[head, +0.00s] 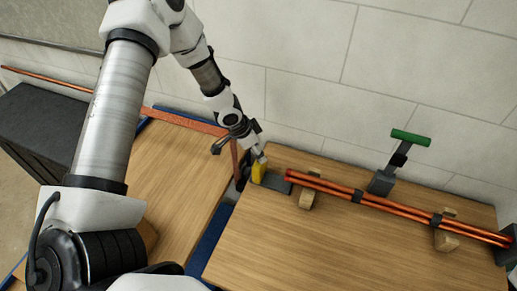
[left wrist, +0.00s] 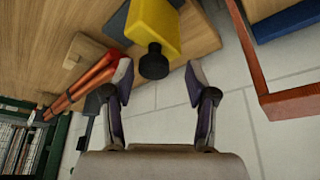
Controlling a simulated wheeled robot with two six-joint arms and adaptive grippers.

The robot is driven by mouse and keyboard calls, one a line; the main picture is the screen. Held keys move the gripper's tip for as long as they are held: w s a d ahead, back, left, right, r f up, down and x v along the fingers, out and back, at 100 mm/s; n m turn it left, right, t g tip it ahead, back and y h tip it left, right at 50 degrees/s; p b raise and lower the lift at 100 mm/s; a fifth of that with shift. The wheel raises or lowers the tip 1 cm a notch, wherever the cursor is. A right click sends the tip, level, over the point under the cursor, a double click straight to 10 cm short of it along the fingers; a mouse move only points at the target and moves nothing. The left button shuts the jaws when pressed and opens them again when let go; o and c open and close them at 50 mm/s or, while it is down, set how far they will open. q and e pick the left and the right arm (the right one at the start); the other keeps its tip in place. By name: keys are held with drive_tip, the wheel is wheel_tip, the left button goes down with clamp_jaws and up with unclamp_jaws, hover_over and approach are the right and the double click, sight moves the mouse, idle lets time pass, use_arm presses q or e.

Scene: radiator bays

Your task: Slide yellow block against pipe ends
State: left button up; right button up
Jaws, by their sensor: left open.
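The yellow block (head: 258,172) stands at the left end of the wooden bench top, by a dark grey block. In the left wrist view the yellow block (left wrist: 150,25) has a black knob (left wrist: 154,62) facing me. My left gripper (head: 257,153) is open at the block's back side. In the left wrist view its fingertips (left wrist: 158,78) sit on either side of the knob, with gaps showing. The copper pipes (head: 365,199) lie along the bench; their left ends are near the dark grey block. The pipes (left wrist: 92,80) also show in the left wrist view. My right gripper is not in view.
Wooden supports (head: 307,199) hold the pipes. A clamp with a green handle (head: 410,137) stands behind them, close to the block wall. A red frame (head: 190,122) and blue edging (head: 208,245) lie left of the bench top. The front of the bench is clear.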

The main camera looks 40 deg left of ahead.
use_arm(q)
drive_tip(key=shift+w+f, duration=0.1)
drive_tip(key=shift+f, duration=0.25)
drive_tip(key=shift+s+d+r, duration=0.35)
drive_tip(key=shift+s, duration=0.15)
drive_tip(key=shift+c, duration=0.4)
drive_tip(key=shift+w+f, duration=0.15)
drive_tip(key=shift+w, duration=0.05)
clamp_jaws()
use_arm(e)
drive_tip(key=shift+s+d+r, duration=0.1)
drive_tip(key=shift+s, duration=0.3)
use_arm(q)
drive_tip(key=w+d+p, duration=0.1)
drive_tip(key=d, duration=0.6)
drive_tip(key=shift+w, duration=0.3)
unclamp_jaws()
drive_tip(key=shift+d, duration=0.1)
drive_tip(key=shift+o, duration=0.4)
drive_tip(key=shift+w+d, duration=0.2)
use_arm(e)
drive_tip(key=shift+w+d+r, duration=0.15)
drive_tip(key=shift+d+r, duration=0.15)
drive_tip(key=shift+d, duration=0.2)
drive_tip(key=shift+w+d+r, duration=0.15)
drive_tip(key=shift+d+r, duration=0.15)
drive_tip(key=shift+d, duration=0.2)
